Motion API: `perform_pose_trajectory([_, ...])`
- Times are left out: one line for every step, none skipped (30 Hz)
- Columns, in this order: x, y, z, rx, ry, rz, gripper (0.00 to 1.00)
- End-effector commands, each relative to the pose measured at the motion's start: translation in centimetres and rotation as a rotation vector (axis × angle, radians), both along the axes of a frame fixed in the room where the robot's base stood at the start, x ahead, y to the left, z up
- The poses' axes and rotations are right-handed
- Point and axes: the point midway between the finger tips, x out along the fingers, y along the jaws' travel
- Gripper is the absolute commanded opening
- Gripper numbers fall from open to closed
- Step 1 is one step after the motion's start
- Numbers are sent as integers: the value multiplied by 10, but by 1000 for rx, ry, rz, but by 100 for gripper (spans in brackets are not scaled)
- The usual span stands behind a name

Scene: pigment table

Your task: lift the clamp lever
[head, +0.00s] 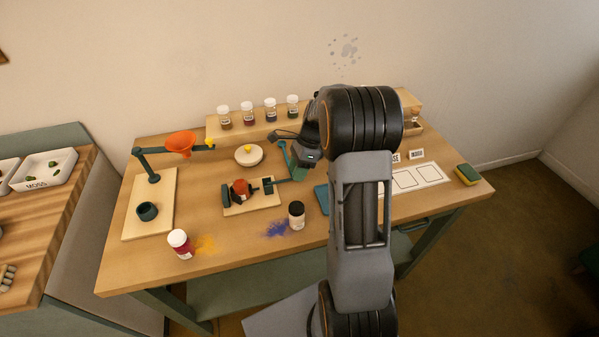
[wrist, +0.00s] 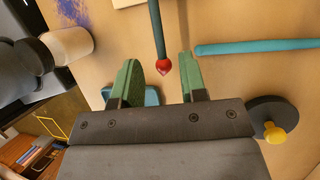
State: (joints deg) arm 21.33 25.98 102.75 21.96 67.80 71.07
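The clamp (head: 240,190) sits on a small wooden board left of my gripper and has an orange-red piece in it. Its lever looks like the teal rod (wrist: 157,28) with a red tip (wrist: 164,67); it also shows low beside the clamp in the head view (head: 275,182). My gripper (wrist: 158,62) is open, with green fingers.
A dark-lidded jar (head: 297,215) stands in front by blue powder (head: 277,229). A teal bar (wrist: 255,47) lies right of the fingers in the wrist view, near a dark disc with a yellow knob (wrist: 285,135). A white dish (head: 249,156) is behind the clamp.

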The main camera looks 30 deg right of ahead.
Motion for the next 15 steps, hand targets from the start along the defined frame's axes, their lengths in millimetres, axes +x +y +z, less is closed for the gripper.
perform_pose_trajectory([-1, 2, -4, 1, 2, 1, 39])
perform_pose_trajectory([-1, 3, -6, 1, 2, 1, 39])
perform_pose_trajectory([-1, 4, -8, 1, 2, 1, 39])
perform_pose_trajectory([-1, 5, -10, 1, 2, 1, 39])
perform_pose_trajectory([-1, 5, -11, 0, 1, 0, 39])
perform_pose_trajectory([-2, 6, -12, 1, 2, 1, 39])
perform_pose_trajectory([-2, 6, -12, 1, 2, 1, 39])
perform_pose_trajectory([-2, 6, -13, 0, 1, 0, 39])
perform_pose_trajectory([-2, 6, -13, 0, 1, 0, 39])
perform_pose_trajectory([-2, 6, -13, 0, 1, 0, 39])
perform_pose_trajectory([-2, 6, -13, 0, 1, 0, 39])
perform_pose_trajectory([-2, 6, -13, 0, 1, 0, 39])
perform_pose_trajectory([-2, 6, -13, 0, 1, 0, 39])
perform_pose_trajectory([-2, 6, -13, 0, 1, 0, 39])
perform_pose_trajectory([-2, 6, -13, 0, 1, 0, 39])
